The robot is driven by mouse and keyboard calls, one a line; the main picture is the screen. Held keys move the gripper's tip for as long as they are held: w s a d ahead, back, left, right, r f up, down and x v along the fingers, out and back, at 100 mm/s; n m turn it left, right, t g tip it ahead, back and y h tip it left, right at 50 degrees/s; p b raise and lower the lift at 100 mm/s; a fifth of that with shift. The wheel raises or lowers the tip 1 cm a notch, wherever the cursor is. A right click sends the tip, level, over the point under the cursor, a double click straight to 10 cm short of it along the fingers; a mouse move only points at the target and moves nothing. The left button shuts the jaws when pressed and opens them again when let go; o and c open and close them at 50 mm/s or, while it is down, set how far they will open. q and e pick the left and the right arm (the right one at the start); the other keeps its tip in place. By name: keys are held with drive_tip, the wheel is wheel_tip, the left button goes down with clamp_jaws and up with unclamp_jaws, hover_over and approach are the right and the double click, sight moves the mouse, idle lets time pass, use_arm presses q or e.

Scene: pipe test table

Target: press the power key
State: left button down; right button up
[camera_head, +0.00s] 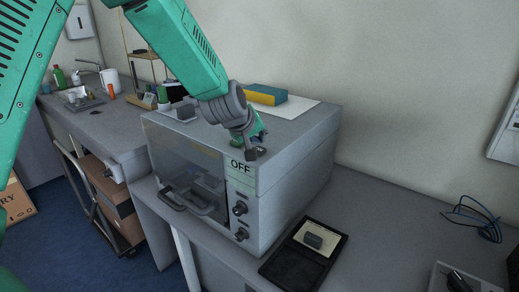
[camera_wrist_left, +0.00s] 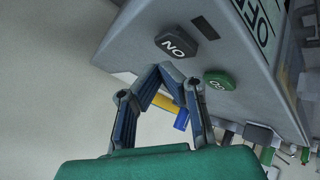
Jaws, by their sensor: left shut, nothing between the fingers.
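A grey box-shaped machine (camera_head: 290,160) stands on the bench, with an OFF display (camera_head: 241,167) on its front. In the left wrist view, its top carries a dark key (camera_wrist_left: 177,45) whose tilted letters look like NO or an inverted ON. A green key (camera_wrist_left: 219,80) sits beside it; its label is hard to read. I cannot tell for certain which is the power key. My left gripper (camera_head: 256,153) is over the machine's top near the front edge; its shut, empty fingertips also show in the left wrist view (camera_wrist_left: 163,74), near the dark key. Contact is unclear. My right gripper is not in view.
A yellow and blue sponge (camera_head: 266,95) lies on a white sheet on the machine's top. Two knobs and a door with a handle (camera_head: 188,202) are on its front. A black tray (camera_head: 304,254) lies at right. Free bench space lies beyond it.

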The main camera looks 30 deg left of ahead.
sight(258, 150)
use_arm(q)
drive_tip(key=shift+r+p, duration=2.1)
drive_tip(key=shift+r, duration=0.45)
drive_tip(key=shift+f, duration=0.1)
